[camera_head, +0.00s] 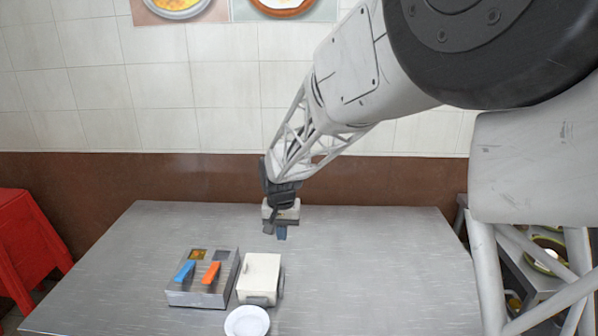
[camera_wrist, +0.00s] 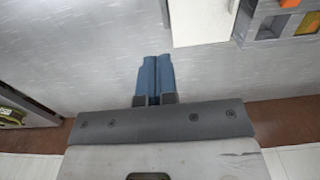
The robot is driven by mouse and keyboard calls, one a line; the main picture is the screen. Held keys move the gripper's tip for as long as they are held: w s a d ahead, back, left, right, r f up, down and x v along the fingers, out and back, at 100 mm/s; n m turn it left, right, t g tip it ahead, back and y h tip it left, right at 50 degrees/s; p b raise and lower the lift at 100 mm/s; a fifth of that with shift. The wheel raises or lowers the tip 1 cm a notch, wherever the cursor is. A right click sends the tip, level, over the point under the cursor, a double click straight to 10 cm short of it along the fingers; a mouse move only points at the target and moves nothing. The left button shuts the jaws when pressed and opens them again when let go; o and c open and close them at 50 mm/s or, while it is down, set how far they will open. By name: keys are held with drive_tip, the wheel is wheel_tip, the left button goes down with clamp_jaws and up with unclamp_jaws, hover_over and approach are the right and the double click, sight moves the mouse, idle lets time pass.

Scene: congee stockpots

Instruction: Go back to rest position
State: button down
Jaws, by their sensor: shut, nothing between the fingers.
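My gripper (camera_head: 281,232) hangs above the back part of the steel table (camera_head: 380,260), pointing down. Its two blue fingers are together and empty, as the wrist view (camera_wrist: 154,80) shows. In the head view it is behind and a little right of a white box (camera_head: 261,277), apart from it. A steel unit (camera_head: 198,298) with a blue handle (camera_head: 185,271) and an orange handle (camera_head: 211,272) stands left of the white box.
A white bowl (camera_head: 247,322) stands at the table's front, before the white box. The table's right side is clear. A red stool or table (camera_head: 30,245) stands at the left. A shelf with dishes (camera_head: 540,262) is at the right. A tiled wall (camera_head: 150,95) is behind.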

drive_tip(key=s+d+r+t, duration=0.1)
drive_tip(key=s+d+r, duration=1)
drive_tip(key=s+d, duration=0.95)
drive_tip(key=s, duration=0.5)
drive_tip(key=s+d+t, duration=0.1)
drive_tip(key=s+d, duration=0.4)
drive_tip(key=s, duration=0.5)
drive_tip(key=shift+d+r+t, duration=0.2)
drive_tip(key=shift+r+t, duration=0.1)
drive_tip(key=shift+r, duration=0.1)
